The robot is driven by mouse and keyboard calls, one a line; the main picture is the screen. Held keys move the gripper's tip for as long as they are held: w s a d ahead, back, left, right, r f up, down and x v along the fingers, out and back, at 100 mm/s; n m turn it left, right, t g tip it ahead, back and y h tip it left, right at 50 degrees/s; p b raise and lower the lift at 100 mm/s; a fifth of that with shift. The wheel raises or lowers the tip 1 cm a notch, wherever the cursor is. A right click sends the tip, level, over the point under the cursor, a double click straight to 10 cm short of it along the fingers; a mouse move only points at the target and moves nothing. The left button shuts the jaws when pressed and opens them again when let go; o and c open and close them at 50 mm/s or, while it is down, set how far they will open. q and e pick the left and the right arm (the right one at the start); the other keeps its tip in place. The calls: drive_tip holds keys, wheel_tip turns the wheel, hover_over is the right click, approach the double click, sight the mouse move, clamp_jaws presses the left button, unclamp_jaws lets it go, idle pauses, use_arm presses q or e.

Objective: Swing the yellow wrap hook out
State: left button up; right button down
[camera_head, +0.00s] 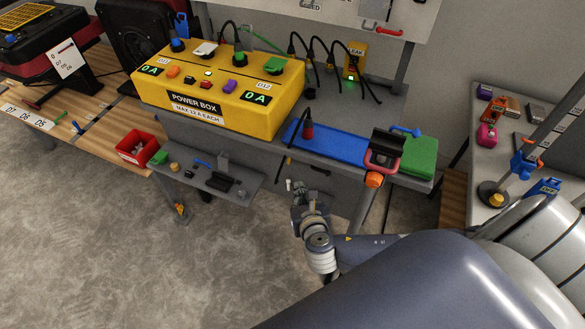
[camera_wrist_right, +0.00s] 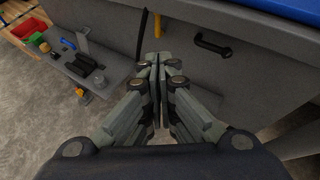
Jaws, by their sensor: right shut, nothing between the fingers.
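A small yellow piece, which looks like the yellow wrap hook (camera_wrist_right: 157,25), is on the grey cabinet front in the right wrist view. It is just beyond my fingertips, with a gap visible in the picture. A black cable (camera_wrist_right: 142,32) hangs beside it on the left. In the head view I cannot make out the hook. My right gripper (camera_head: 296,187) is in front of the cabinet below the bench top. It also shows in the right wrist view (camera_wrist_right: 155,60), with its fingers together and empty. My left gripper is in neither view.
A black handle (camera_wrist_right: 213,45) is on the cabinet front to the right. A low grey shelf (camera_head: 246,182) with small parts juts out to the left, near a red bin (camera_head: 137,148). A blue mat (camera_head: 345,146) and the yellow power box (camera_head: 215,100) lie above on the bench.

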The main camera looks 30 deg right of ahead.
approach(290, 162)
wheel_tip(290, 162, down, 3)
drive_tip(key=shift+w+d+r, duration=0.15)
drive_tip(key=shift+w+d, duration=0.15)
drive_tip(key=shift+w, duration=0.45)
drive_tip(key=shift+w+d+r, duration=0.15)
drive_tip(key=shift+w+d, duration=0.1)
drive_tip(key=shift+w, duration=0.5)
drive_tip(key=shift+w+d+r, duration=0.1)
drive_tip(key=shift+w+d, duration=0.2)
drive_tip(key=shift+w, duration=0.5)
